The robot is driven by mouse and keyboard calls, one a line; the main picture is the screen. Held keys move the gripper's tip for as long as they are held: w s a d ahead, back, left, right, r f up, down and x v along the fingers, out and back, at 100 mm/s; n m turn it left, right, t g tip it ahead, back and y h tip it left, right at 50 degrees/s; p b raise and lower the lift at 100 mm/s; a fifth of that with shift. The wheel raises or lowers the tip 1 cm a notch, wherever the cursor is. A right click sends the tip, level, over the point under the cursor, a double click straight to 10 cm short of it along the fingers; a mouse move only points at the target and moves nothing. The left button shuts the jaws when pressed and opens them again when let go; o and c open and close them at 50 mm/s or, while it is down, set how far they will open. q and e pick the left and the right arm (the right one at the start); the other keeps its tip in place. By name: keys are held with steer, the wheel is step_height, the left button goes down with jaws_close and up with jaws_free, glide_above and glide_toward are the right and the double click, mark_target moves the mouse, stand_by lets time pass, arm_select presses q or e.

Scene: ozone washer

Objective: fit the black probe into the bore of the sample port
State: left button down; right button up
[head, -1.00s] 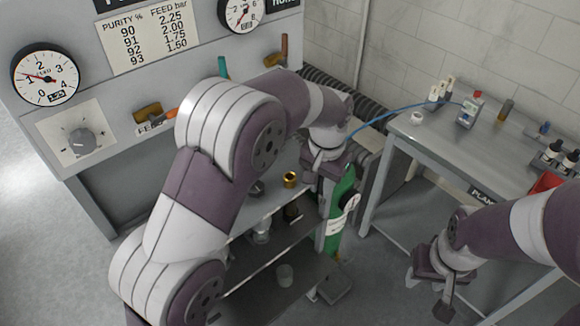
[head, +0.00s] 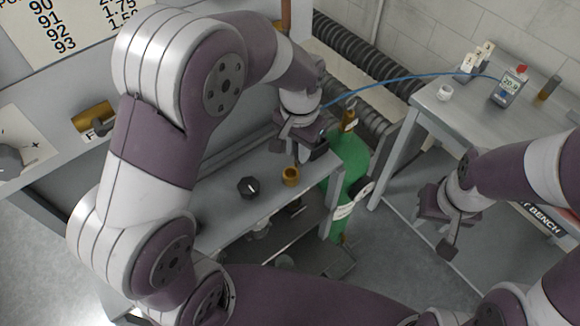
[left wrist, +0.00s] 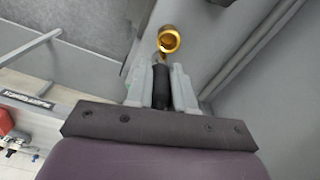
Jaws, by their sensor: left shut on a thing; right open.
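The black probe (left wrist: 160,88) is held between the fingers of my left gripper (left wrist: 161,84), with its tip pointing toward the brass sample port (left wrist: 168,39) in the left wrist view. The port's round bore faces the camera; the tip appears close to its near rim, and I cannot tell whether they touch. In the head view the brass port (head: 290,176) stands on the grey shelf, just below my left gripper (head: 305,150), which hides the probe. A blue cable (head: 400,80) runs from this gripper to the bench. My right gripper (head: 441,225) is open and empty beside the bench.
A black knob (head: 248,187) sits on the shelf (head: 220,205) left of the port. A green cylinder (head: 347,165) stands right of the shelf. The bench (head: 425,103) at the right carries a handheld meter (head: 508,90) and small items. Dark ribbed hoses (head: 350,55) run behind.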

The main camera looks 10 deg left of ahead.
arm_select(q)
steer(key=a+f, duration=0.1)
steer(key=a+f+p, duration=0.1)
steer(key=f, duration=0.3)
steer(key=shift+s+d+f+p, duration=0.15)
steer(key=shift+s+f+p, duration=0.15)
steer(key=shift+s+p, duration=0.1)
steer(key=shift+s+f, duration=0.15)
steer(key=c, duration=1)
jaws_free()
steer(key=shift+w+f, duration=0.15)
steer(key=shift+w, duration=0.25)
steer(key=shift+s+r, duration=0.2)
steer(key=shift+r, duration=0.05)
step_height(320, 180, up, 11)
steer(key=b, duration=0.2)
steer(key=s+a+f+n, duration=0.1)
steer(key=s+a, duration=0.1)
steer(key=s+a+f+n, duration=0.2)
steer(key=s, duration=0.1)
steer(key=s+a+f+n+t, duration=0.1)
steer(key=s+a+f, duration=0.1)
steer(key=s+a, duration=0.1)
steer(key=shift+f, duration=0.15)
arm_select(e)
steer(key=shift+w+a, duration=0.1)
steer(key=shift+w, duration=0.55)
